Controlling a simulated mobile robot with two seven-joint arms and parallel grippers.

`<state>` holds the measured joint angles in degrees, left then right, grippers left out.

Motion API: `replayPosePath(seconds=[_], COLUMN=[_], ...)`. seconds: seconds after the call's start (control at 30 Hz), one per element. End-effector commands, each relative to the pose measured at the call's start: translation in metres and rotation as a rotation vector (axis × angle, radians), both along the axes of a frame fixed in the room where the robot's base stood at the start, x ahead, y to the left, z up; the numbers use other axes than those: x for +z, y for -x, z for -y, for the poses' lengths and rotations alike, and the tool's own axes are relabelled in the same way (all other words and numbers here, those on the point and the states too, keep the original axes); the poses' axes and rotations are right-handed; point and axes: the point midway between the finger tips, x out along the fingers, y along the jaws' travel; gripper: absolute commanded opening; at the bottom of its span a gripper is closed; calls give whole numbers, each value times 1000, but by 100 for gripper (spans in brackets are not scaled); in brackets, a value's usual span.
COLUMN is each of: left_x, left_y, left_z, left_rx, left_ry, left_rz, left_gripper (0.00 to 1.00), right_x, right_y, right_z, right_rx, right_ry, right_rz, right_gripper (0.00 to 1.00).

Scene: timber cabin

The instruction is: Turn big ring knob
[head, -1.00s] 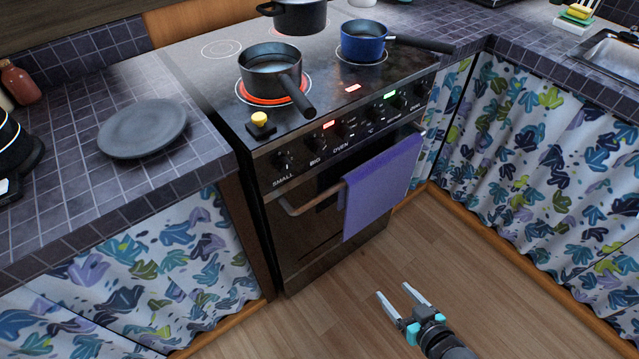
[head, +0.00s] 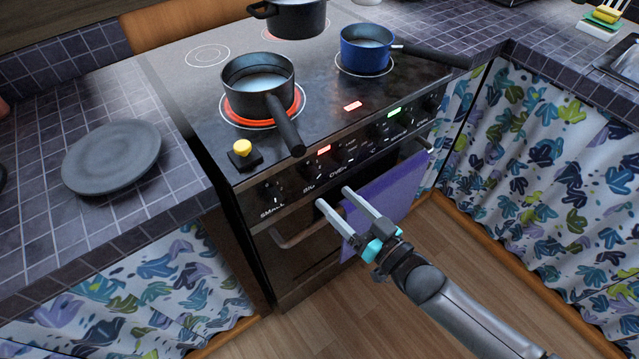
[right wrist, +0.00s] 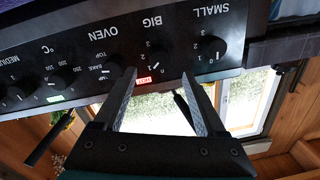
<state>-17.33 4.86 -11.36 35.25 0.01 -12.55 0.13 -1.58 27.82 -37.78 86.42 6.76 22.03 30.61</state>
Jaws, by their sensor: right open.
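The stove's control panel has a row of dark knobs with white labels. The knob marked BIG (head: 311,170) sits between the SMALL knob (head: 270,192) and the OVEN knob. In the right wrist view, which is upside down, the BIG knob (right wrist: 155,57) shows between and just beyond my fingertips, its pointer near 1. My right gripper (head: 334,197) is open and empty, in front of the panel near the BIG and OVEN labels. The gripper also shows in the right wrist view (right wrist: 158,76), apart from the knob. My left gripper is not in view.
A pot (head: 258,85) stands on a glowing red ring, its handle overhanging the panel. A blue saucepan (head: 366,48) and a dark pot (head: 296,18) stand behind. A grey plate (head: 112,157) lies on the left counter.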

Motion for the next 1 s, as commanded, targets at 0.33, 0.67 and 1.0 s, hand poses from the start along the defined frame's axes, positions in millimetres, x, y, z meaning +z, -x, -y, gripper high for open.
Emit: replayPosePath(seconds=[0.33,0.67,1.0], left_x=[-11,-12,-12], left_y=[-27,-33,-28], left_z=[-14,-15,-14], left_rx=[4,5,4], left_ry=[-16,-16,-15], left_rz=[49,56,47], left_gripper=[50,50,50], right_x=[-1,0,0], right_y=[-43,-51,-51], right_z=[-35,-41,-41], right_rx=[-1,0,-1], right_ry=[1,2,2], right_rz=[0,-1,0], right_gripper=[73,73,49])
